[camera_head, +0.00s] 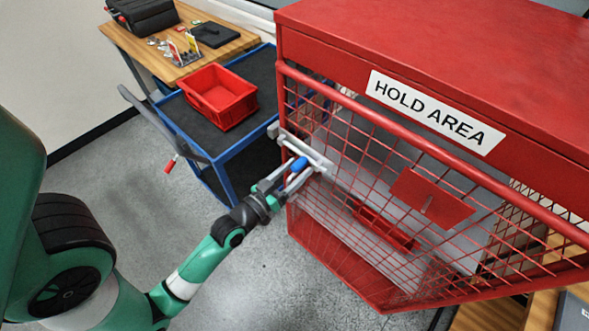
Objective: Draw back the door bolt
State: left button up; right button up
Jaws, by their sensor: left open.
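The red mesh cage (343,172) with the "HOLD AREA" sign (434,111) fills the right half of the head view. A grey metal bolt (316,156) lies across the cage's left edge. A blue piece (299,164), which looks like the bolt's knob, shows at it. My left gripper (298,170) is at the bolt, with its fingers open close around the blue piece. I cannot tell whether they touch it. My right gripper does not show.
A blue cart (214,160) with a red bin (219,96) stands behind and left of the cage. A wooden table (184,66) with a black case (145,14) is further back.

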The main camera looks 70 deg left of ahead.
pick_arm(q)
jog(key=shift+s+a, duration=0.1)
jog(key=shift+s+d+f, duration=0.15)
jog(key=shift+s+d, duration=0.05)
jog(key=shift+s, duration=0.1)
jog(key=b+v, duration=0.6)
jog(key=v, duration=0.4)
jog(key=shift+s+d, duration=0.25)
jog(key=shift+s, duration=0.1)
